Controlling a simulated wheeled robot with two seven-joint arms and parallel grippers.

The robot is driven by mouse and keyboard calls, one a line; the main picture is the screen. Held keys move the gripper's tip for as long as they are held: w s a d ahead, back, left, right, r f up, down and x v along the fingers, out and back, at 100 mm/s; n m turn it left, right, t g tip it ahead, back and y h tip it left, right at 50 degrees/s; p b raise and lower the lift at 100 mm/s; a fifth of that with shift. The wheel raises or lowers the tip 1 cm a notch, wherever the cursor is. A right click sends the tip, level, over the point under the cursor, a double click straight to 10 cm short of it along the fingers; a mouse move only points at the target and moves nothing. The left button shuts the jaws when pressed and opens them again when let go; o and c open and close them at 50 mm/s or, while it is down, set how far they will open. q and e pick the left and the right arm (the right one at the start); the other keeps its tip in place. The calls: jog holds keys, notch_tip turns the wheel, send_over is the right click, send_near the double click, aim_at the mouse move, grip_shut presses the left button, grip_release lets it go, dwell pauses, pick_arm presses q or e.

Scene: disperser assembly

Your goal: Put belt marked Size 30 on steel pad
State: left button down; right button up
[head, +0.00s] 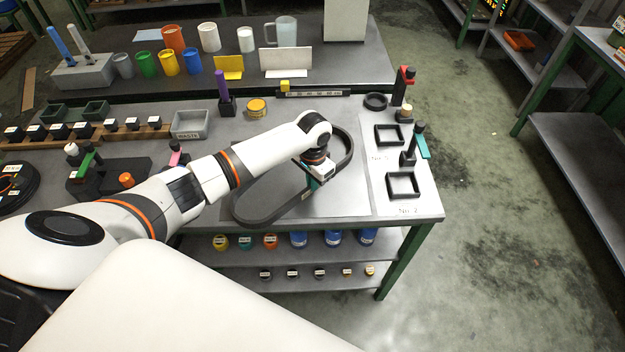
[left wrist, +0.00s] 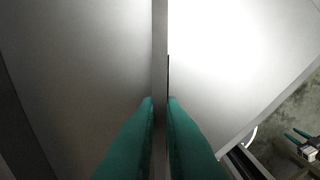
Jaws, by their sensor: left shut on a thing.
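A large dark belt (head: 252,218) forms a long oval loop over the right part of the workbench. My left gripper (head: 312,184) is shut on the belt at the loop's near right side. In the left wrist view its teal fingers (left wrist: 160,103) pinch the belt's thin edge (left wrist: 160,40). I cannot read a size mark on the belt. A lighter grey panel (head: 378,205) lies on the bench right of the belt; I cannot tell whether it is the steel pad. My right gripper (left wrist: 297,137) shows small at the left wrist view's lower right, its teal fingers apart.
Square black frames (head: 403,185) and upright posts (head: 412,145) stand right of the belt. A purple-handled tool (head: 222,90), yellow discs (head: 257,107) and a waste bin (head: 191,125) stand behind and left. Floor is open beyond the bench's right edge.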

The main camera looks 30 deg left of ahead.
pick_arm(q)
jog(key=c, duration=1.5)
grip_release()
jog(key=shift+c, duration=0.2)
jog(key=shift+r, duration=0.1)
notch_tip(320, 180, up, 12)
jog(key=b, duration=0.1)
